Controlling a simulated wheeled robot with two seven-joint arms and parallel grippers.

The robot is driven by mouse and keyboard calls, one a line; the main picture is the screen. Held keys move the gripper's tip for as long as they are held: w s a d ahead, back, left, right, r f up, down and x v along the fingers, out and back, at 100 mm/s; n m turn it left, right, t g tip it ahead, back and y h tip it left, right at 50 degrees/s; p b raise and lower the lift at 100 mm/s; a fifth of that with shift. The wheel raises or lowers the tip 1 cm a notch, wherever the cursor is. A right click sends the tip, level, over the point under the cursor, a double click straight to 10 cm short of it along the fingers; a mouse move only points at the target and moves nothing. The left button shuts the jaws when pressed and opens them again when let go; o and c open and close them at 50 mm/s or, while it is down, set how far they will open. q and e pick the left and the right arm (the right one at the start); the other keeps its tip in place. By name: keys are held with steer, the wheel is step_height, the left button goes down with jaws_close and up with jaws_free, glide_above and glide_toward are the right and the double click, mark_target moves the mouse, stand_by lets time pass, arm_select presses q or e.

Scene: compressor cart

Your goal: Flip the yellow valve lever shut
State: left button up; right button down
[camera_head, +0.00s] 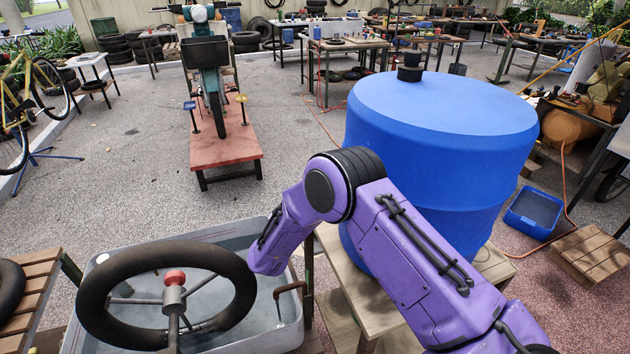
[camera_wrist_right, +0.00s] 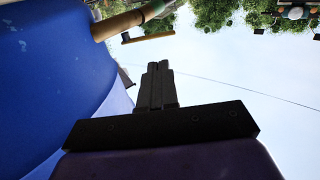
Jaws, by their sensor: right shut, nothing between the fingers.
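In the right wrist view, a slim yellow lever (camera_wrist_right: 148,38) lies beside a tan pipe (camera_wrist_right: 122,22) at the top, near a large blue tank (camera_wrist_right: 45,70). The lever runs roughly along the pipe; how it is joined is too small to tell. My right gripper (camera_wrist_right: 157,66) is shut and empty, with its fingertips apart from the lever in the picture. In the head view the same-coloured blue tank (camera_head: 440,120) stands right of centre. My right arm crosses in front of it, and its gripper is hidden there. The lever does not show in the head view.
A grey water tub (camera_head: 288,325) with a black tyre (camera_head: 95,300) is at lower left. A wooden bench (camera_head: 345,318) stands under the tank. A red motorcycle lift (camera_head: 225,150), a blue bin (camera_head: 535,210) and a wooden crate (camera_head: 590,255) stand around.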

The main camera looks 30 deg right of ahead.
steer(key=p+x, duration=0.2)
steer(key=x, duration=0.8)
steer(key=shift+d+p, duration=0.1)
steer(key=shift+p, duration=0.3)
steer(key=shift+w+d, duration=0.3)
steer(key=shift+d, duration=0.05)
steer(key=shift+f, duration=0.1)
